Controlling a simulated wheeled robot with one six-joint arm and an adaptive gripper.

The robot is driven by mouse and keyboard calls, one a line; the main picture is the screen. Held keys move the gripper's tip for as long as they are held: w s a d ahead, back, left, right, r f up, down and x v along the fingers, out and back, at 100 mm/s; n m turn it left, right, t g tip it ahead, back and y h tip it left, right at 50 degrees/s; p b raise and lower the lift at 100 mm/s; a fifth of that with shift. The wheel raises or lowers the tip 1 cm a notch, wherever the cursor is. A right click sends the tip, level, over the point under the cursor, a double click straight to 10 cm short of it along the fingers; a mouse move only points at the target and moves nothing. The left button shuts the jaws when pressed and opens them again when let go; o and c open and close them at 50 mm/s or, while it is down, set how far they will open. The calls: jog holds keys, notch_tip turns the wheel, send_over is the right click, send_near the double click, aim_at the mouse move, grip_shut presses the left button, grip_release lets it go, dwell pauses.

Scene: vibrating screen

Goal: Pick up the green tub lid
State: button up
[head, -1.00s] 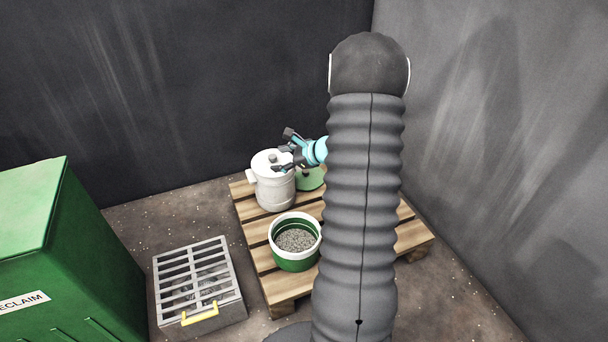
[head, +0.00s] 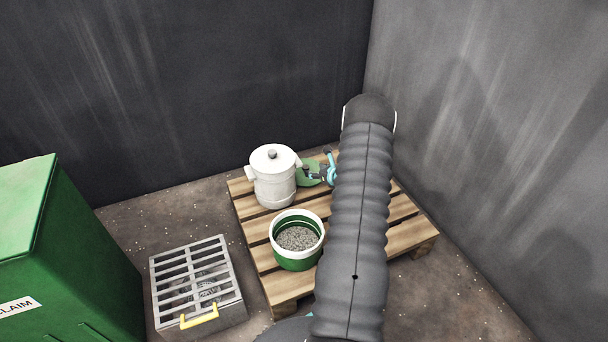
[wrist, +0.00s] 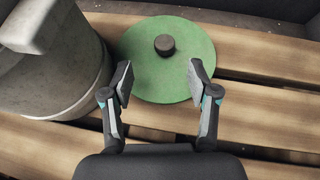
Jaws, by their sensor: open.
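The green tub lid (wrist: 170,78) is a flat round disc with a dark knob (wrist: 164,44) at its middle. It lies flat on the pallet's slats. In the head view the lid (head: 309,171) shows behind and right of the white pot, partly hidden by my gripper. My gripper (wrist: 159,80) is open and empty, with its two fingertips over the lid's near part, the knob lying ahead between them. In the head view my gripper (head: 318,172) is low at the lid, largely blocked by my arm.
A white lidded pot (head: 273,185) stands close left of the lid; it also shows in the wrist view (wrist: 65,70). A green tub of grey grains (head: 297,255) stands nearer on the wooden pallet (head: 258,246). A grated box (head: 197,282) and green bin (head: 75,255) stand left.

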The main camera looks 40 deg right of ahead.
aim_at(306, 167)
jog(key=shift+d+b+x, duration=0.15)
jog(key=shift+b+x, duration=0.05)
jog(key=shift+x, duration=1.6)
jog(key=shift+d+b+x, duration=0.15)
jog(key=shift+x, duration=1.6)
grip_shut()
